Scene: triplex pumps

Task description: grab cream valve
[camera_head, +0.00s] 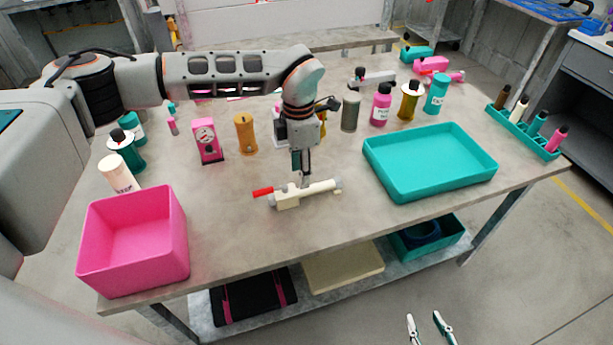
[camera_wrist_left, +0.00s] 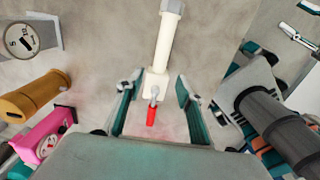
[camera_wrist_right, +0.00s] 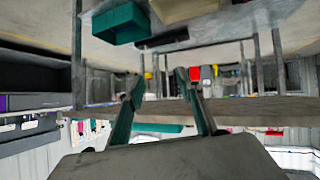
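The cream valve (camera_head: 312,191) lies on the table near its front middle, with a red handle at its left end. In the left wrist view the valve (camera_wrist_left: 163,48) runs away from the gripper, its red handle nearest the palm. My left gripper (camera_head: 303,181) points down at the valve. Its fingers stand apart in the left wrist view, one on each side of the valve body, with gaps visible. Whether the tips reach down beside the valve is hard to tell. My right gripper (camera_head: 430,328) is open and empty, in front of the table.
A pink bin (camera_head: 135,240) stands at the front left and a teal tray (camera_head: 430,163) at the right. Bottles, a pink gauge (camera_head: 207,141) and an orange cylinder (camera_head: 245,134) stand behind the valve. A teal rack (camera_head: 524,131) is at the right edge. Table around the valve is clear.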

